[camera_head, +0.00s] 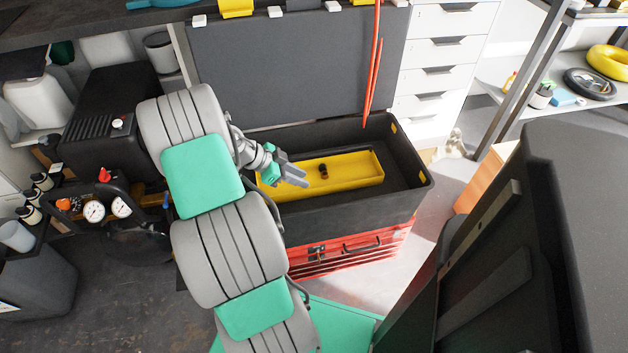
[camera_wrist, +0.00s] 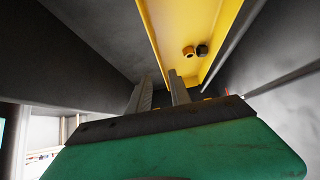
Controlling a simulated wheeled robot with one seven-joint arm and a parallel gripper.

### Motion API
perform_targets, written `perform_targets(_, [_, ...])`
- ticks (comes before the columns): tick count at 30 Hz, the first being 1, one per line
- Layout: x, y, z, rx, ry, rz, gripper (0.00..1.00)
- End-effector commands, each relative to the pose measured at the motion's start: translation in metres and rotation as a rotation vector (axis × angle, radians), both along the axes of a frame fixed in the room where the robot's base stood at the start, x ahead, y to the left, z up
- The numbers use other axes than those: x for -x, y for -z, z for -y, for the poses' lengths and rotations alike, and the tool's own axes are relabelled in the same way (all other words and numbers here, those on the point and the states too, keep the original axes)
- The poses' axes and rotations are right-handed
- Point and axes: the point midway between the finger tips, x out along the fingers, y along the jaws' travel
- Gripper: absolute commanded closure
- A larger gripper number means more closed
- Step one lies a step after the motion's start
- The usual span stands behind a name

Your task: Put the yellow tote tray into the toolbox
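The yellow tote tray (camera_head: 345,182) lies level inside the open black toolbox (camera_head: 412,200), lengthwise along it. A small dark round item sits in the tray; the wrist view shows two small round pieces in the yellow tray (camera_wrist: 172,35). I cannot tell whether the tray touches the toolbox floor. My gripper (camera_head: 296,176) is at the tray's left end, inside the toolbox opening. Its two fingers (camera_wrist: 160,95) are apart, with the tray's edge showing beyond and between them. I see no clear contact on both sides.
The toolbox stands on a red drawer chest (camera_head: 350,255). Its raised lid or a grey panel (camera_head: 290,65) rises behind, with red cords (camera_head: 373,70) hanging in front. Pressure gauges (camera_head: 107,209) stand at left. The toolbox's right end is free.

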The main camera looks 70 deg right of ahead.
Motion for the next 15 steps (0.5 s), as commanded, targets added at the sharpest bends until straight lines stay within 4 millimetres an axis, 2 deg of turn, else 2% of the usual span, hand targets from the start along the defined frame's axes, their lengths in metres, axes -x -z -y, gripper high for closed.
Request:
perform_targets(2, [-0.007,-0.008,-0.003,0.001,-0.002,0.0,0.76])
perform_targets(7, [-0.015,-0.014,-0.008,-0.009,-0.017,0.004,0.76])
perform_targets(8, [-0.022,-0.016,-0.01,-0.022,-0.044,0.01,0.76])
perform_targets(10, [-0.052,-0.028,-0.024,-0.085,-0.169,0.035,0.76])
perform_targets(11, [-0.07,-0.035,-0.035,-0.129,-0.256,0.048,0.76])
perform_targets(13, [-0.122,-0.057,-0.077,-0.255,-0.531,0.076,0.76])
perform_targets(14, [-0.143,-0.068,-0.102,-0.315,-0.678,0.081,0.76])
perform_targets(15, [-0.168,-0.082,-0.141,-0.395,-0.886,0.081,0.76])
